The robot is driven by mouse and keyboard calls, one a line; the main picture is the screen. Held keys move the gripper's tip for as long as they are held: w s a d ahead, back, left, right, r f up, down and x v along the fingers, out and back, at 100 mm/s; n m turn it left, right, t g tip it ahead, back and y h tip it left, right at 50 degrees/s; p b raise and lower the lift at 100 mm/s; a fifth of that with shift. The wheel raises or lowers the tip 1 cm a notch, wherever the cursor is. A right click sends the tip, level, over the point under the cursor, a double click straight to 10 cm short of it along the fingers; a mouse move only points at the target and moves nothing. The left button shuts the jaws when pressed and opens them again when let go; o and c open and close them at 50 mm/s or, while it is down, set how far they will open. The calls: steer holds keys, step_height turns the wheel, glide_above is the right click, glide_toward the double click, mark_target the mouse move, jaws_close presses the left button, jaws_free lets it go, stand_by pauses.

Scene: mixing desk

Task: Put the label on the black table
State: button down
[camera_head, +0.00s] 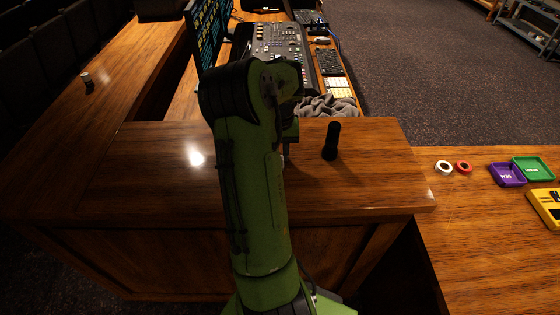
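My green arm reaches forward over the raised wooden counter (345,185) in the middle of the head view. The arm's own links hide most of my gripper (286,158); only a small part shows at its right edge, so its fingers and anything between them cannot be made out. I cannot pick out a label for certain. No black table can be clearly told in this view. A black cylinder (331,140) stands upright on the counter, just right of my gripper and apart from it.
A lower wooden desk at right holds a white roll (444,167), a red roll (463,167), a purple tray (507,174), a green tray (533,169) and a yellow device (546,207). Behind are a mixing console (280,45), grey cloth (325,107) and monitor (208,32). A small can (87,80) stands left.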

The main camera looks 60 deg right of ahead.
step_height(320, 180, up, 10)
steer(key=p, duration=0.2)
stand_by(0.4)
